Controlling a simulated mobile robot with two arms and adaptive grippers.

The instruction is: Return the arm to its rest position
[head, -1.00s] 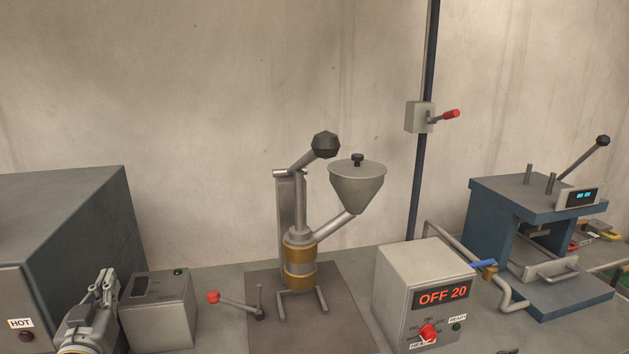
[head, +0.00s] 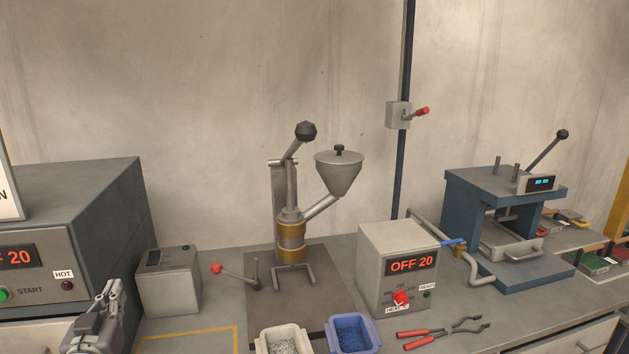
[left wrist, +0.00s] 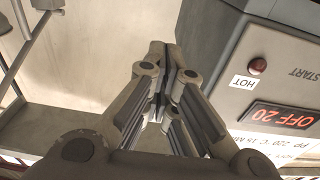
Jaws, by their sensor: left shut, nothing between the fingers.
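My left gripper (head: 113,290) shows at the lower left of the head view, in front of the bench and beside the grey oven-like box. It is shut and empty. In the left wrist view the left gripper (left wrist: 160,50) has its fingers together with nothing between them. The box with the HOT label stands close on the right of that view. My right gripper is not in view.
The grey box (head: 70,215) reads 20. A small grey unit (head: 168,283), a hopper press (head: 291,235), an OFF 20 controller (head: 385,240) and a blue press (head: 510,200) stand on the bench. White (head: 263,343) and blue (head: 330,340) bins and red-handled pliers (head: 425,340) are in front.

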